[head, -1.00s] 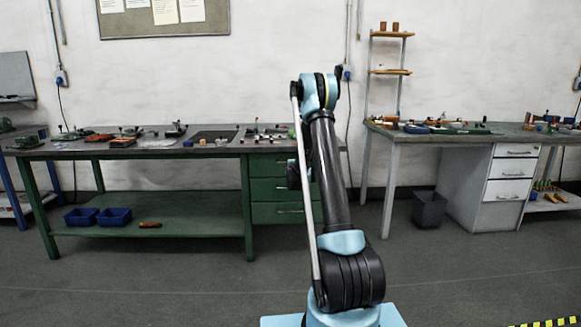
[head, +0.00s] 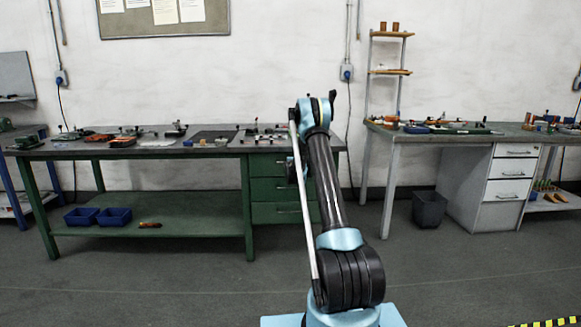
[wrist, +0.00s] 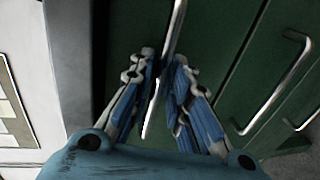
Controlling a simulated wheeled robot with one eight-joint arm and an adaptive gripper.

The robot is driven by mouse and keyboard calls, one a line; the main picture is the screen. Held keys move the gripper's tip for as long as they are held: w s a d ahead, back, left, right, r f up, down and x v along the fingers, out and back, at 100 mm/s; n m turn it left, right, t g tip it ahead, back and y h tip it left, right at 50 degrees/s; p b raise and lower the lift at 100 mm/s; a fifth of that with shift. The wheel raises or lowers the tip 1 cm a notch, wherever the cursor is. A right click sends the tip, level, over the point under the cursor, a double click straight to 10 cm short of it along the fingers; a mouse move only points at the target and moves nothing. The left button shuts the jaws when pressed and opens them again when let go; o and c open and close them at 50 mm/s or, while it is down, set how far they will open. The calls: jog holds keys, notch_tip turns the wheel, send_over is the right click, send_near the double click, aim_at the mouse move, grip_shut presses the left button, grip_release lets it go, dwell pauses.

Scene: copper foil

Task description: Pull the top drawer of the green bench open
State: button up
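The green bench (head: 248,195) stands left of centre in the head view, with a stack of green drawers under its right end. The top drawer (head: 268,164) is partly hidden behind my arm; I see no clear gap at its front. In the wrist view the drawer fronts run at a slant. The top drawer's metal handle (wrist: 176,28) is the one nearest the grey edge at left. My gripper (wrist: 165,68) has its blue fingers drawn close on both sides of that handle and appears shut on it. In the head view my fingers are hidden.
A lower drawer's handle (wrist: 276,95) shows right of my gripper in the wrist view. Tools lie on the benchtop, and blue bins (head: 98,216) sit on its lower shelf. A grey bench (head: 465,137) and a dark bin (head: 429,209) stand right. The front floor is clear.

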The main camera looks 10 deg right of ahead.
grip_shut()
jog(key=shift+s, duration=0.15)
